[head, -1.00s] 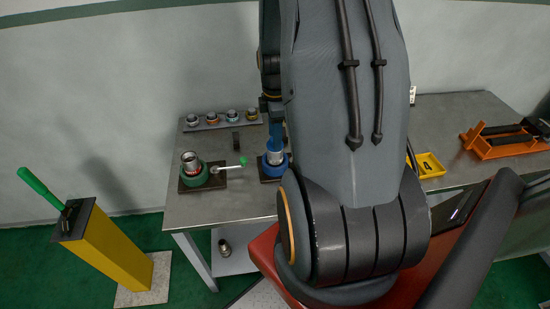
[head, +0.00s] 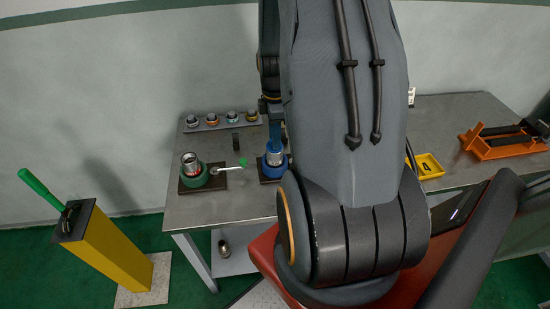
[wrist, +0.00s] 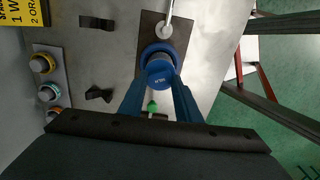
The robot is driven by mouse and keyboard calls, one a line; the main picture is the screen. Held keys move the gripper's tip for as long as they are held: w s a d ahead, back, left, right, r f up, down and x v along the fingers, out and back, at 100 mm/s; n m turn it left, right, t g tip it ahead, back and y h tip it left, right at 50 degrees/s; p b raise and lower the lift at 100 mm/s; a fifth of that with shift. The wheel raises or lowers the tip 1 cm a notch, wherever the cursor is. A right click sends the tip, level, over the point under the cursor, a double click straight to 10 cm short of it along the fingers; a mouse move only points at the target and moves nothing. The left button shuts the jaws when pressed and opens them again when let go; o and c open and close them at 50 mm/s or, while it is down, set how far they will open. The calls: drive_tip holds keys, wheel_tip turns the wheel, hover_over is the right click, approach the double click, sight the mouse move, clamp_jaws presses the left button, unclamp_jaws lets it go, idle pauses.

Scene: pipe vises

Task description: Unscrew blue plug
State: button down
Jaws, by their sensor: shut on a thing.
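The blue plug (wrist: 160,73) shows in the wrist view as a round blue cap with small lettering. It sits over the blue vise (wrist: 148,51), which stands on a dark base plate. My gripper (wrist: 160,82) has its two blue fingers on either side of the plug and is shut on it. In the head view, my gripper (head: 275,135) comes down from above to the blue vise (head: 279,168) and the grey pipe; the plug is hard to tell from the fingers there.
A green vise (head: 193,181) with a pipe stands to the left, its handle (head: 228,169) pointing toward the blue vise. A rack (head: 214,126) with several fittings lies behind. A yellow tray (head: 429,166) and an orange stand (head: 497,147) are at right.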

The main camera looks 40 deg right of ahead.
drive_tip(key=m, duration=0.5)
drive_tip(key=shift+p, duration=0.3)
drive_tip(key=m, duration=0.9)
drive_tip(key=shift+m, duration=0.5)
drive_tip(key=m, duration=0.5)
drive_tip(key=c, duration=2)
unclamp_jaws()
drive_tip(key=shift+c, duration=0.2)
drive_tip(key=c, duration=0.4)
drive_tip(key=shift+r, duration=0.1)
drive_tip(key=shift+c, duration=0.2)
